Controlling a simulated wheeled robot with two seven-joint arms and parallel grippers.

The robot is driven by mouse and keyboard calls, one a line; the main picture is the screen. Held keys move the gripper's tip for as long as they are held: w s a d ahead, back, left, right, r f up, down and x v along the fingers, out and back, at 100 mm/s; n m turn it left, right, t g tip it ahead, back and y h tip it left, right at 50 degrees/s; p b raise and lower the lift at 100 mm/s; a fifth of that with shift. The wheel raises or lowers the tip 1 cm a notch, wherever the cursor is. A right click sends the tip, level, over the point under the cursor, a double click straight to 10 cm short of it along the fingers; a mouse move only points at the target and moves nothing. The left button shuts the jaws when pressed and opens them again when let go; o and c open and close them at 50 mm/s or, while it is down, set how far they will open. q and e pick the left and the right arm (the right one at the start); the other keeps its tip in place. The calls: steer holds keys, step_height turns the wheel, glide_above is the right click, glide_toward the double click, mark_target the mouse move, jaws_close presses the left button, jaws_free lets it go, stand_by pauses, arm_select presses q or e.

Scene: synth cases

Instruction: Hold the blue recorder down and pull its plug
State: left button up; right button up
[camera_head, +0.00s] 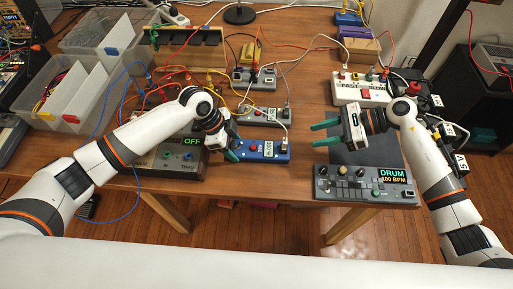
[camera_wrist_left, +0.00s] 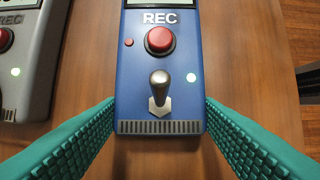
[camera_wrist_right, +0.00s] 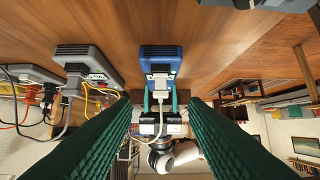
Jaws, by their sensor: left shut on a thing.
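The blue recorder (camera_head: 263,150) lies on the wooden table. Its red button, REC label and metal toggle show in the left wrist view (camera_wrist_left: 133,80). My left gripper (camera_head: 232,149) is shut on the recorder's left end, one teal finger along each side. A pale plug (camera_wrist_right: 160,82) sits in the recorder's other end, with a white cable running from it. My right gripper (camera_head: 317,135) is open and empty, apart from the plug on its right, its fingers pointing toward it. In the right wrist view the plug shows between and beyond the fingers.
A grey recorder (camera_head: 264,117) with its own cable lies just behind. A drum machine (camera_head: 365,187) sits in front of my right gripper, a grey OFF box (camera_head: 172,162) at left. A white power strip (camera_head: 360,90) stands behind. Bare table separates my right gripper from the plug.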

mark_target(289, 150)
steer(key=shift+x, duration=4.45)
jaws_close()
steer(key=shift+r, duration=0.1)
steer(key=shift+r, duration=0.1)
steer(key=shift+r, duration=1.5)
steer(key=shift+r, duration=0.15)
